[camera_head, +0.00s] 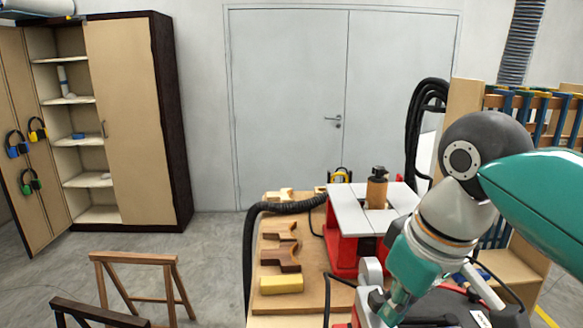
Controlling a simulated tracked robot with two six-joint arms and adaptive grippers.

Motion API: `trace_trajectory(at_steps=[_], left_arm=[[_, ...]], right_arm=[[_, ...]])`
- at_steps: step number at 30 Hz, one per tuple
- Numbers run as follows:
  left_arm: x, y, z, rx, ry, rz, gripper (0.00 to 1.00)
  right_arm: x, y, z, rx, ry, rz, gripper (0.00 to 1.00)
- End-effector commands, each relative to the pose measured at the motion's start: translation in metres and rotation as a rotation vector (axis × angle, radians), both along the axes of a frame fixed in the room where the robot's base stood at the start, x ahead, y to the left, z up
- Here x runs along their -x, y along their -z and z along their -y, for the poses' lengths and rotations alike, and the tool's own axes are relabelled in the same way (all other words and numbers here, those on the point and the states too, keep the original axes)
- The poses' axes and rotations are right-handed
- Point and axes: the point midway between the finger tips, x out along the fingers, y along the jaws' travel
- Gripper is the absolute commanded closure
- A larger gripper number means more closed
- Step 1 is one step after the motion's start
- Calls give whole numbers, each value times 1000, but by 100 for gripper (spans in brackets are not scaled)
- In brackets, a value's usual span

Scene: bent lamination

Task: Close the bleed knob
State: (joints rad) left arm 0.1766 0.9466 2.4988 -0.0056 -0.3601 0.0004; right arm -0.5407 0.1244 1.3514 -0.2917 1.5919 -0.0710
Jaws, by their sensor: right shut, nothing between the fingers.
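My right arm comes in from the right and reaches down past the red and grey machine. My right gripper (390,310) is low in the picture, shut and empty, over dark and red equipment (440,309) at the bottom edge. It is small and partly hidden by my own wrist. I cannot make out the bleed knob; the arm covers much of that area. I cannot tell whether the gripper touches anything. My left gripper is not in view.
A wooden bench (313,262) holds shaped wood pieces (284,257), a yellow block (282,284) and a red machine with a grey top (346,218). A black hose (290,206) crosses the bench. A wooden trestle (140,262) stands left. Open floor lies before the cabinet (125,110).

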Motion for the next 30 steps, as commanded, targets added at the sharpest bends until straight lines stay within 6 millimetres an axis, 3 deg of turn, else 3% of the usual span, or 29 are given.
trace_trajectory(at_steps=[11, 23, 30], left_arm=[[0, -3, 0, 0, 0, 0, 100], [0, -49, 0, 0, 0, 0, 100], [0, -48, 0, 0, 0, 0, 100]], right_arm=[[8, -4, 1, -1, 0, 4, 100], [8, -48, 1, 0, 0, 2, 100], [8, -61, 1, -1, -1, 3, 100]])
